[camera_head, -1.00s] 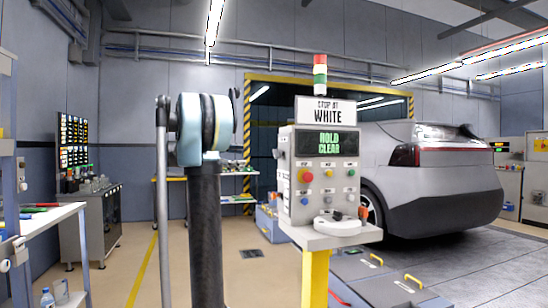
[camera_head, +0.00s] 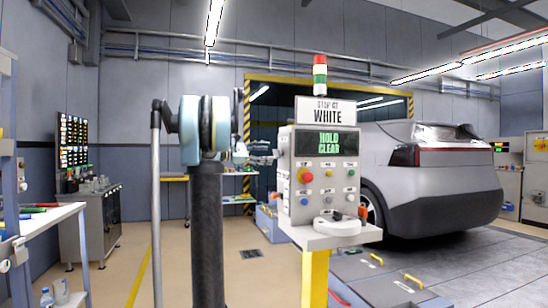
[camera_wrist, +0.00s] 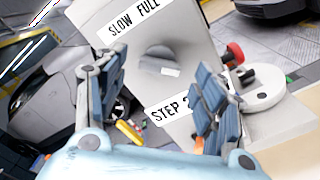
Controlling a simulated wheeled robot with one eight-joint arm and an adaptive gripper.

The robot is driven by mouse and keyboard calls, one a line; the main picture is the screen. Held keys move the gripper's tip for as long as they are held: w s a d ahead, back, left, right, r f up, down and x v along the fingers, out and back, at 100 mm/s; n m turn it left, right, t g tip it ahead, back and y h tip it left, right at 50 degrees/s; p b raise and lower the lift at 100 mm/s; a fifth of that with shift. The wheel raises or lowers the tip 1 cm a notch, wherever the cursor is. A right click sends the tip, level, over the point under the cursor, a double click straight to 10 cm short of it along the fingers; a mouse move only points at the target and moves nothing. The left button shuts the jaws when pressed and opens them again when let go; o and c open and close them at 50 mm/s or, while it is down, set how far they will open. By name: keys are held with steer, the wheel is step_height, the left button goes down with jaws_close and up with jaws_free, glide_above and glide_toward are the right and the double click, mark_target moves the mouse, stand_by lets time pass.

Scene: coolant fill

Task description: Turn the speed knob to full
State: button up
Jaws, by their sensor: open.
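The speed knob (camera_wrist: 158,60) is a round grey dial on a pale panel in the wrist view, with a white mark on its lower right part. A "SLOW FULL" label (camera_wrist: 134,20) lies above it and a "STEP 2" label (camera_wrist: 170,110) below, partly hidden by a finger. My gripper (camera_wrist: 160,72) is open and empty, its dark-padded fingers to the left and right of the knob in the picture. I cannot tell whether they touch it. In the head view, my gripper (camera_head: 240,150) is at the left of the control box (camera_head: 286,165); I cannot make out the knob there.
The box's front has a red button (camera_head: 305,175) and several small buttons. A shelf below carries a white round piece (camera_head: 338,224), also in the wrist view (camera_wrist: 262,88). A grey car (camera_head: 435,180) stands behind at the right. A bench (camera_head: 50,215) is at the left.

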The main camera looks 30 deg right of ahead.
mark_target(274, 153)
steer(key=shift+x, duration=2.5)
steer(key=shift+c, duration=0.3)
steer(key=c, duration=1)
